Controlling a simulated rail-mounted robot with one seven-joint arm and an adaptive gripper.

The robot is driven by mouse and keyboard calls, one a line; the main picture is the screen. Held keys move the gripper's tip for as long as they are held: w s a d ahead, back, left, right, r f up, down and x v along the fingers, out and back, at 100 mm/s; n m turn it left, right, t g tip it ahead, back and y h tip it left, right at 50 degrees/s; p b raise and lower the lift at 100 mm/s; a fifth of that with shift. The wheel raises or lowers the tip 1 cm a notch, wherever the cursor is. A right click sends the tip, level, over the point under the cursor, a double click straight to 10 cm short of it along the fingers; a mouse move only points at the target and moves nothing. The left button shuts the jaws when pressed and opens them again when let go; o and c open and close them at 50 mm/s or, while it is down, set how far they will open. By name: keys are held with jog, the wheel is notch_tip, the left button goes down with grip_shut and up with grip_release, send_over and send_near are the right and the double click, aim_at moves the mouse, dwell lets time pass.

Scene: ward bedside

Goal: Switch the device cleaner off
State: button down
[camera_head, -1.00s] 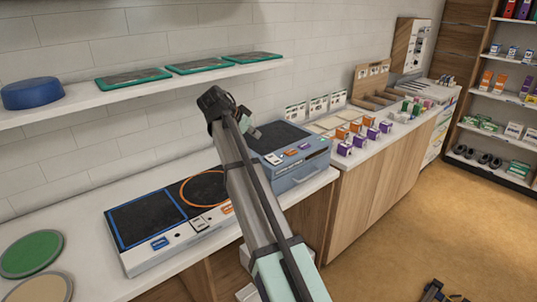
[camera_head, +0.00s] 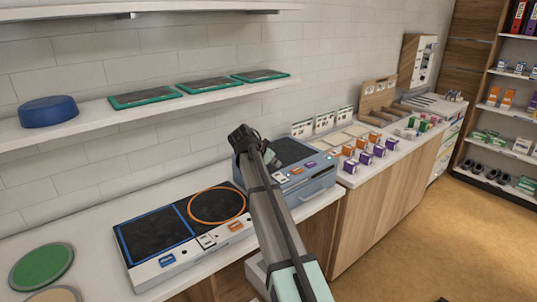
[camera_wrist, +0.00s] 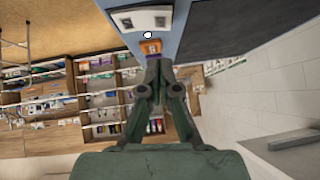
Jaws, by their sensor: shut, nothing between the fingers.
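The device cleaner appears to be the blue-grey box (camera_head: 312,184) with a dark top, on the counter in the head view. Its sloped front strip carries a white switch plate, an orange button, a purple button and a small green light (camera_head: 330,157). My gripper (camera_head: 272,160) is at the box's left end, with my arm hiding part of that end. In the wrist view my gripper (camera_wrist: 160,68) is shut and empty. Its tips point at the blue panel, near the orange button (camera_wrist: 151,47), with a white plate (camera_wrist: 140,18) beyond. I cannot tell whether they touch.
A white two-pad unit (camera_head: 190,240) with blue and orange outlines lies left of the box. A shelf (camera_head: 200,98) with teal-edged trays and a blue round item (camera_head: 48,111) runs above. Small boxes (camera_head: 365,157) stand on the counter to the right.

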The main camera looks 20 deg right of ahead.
aim_at(280, 174)
jog(key=shift+w+f+p, duration=0.15)
jog(key=shift+f+p, duration=0.2)
jog(key=shift+f, duration=0.7)
jog(key=shift+w+f+p, duration=0.1)
jog(key=shift+f+p, duration=0.25)
jog(key=shift+f, duration=0.65)
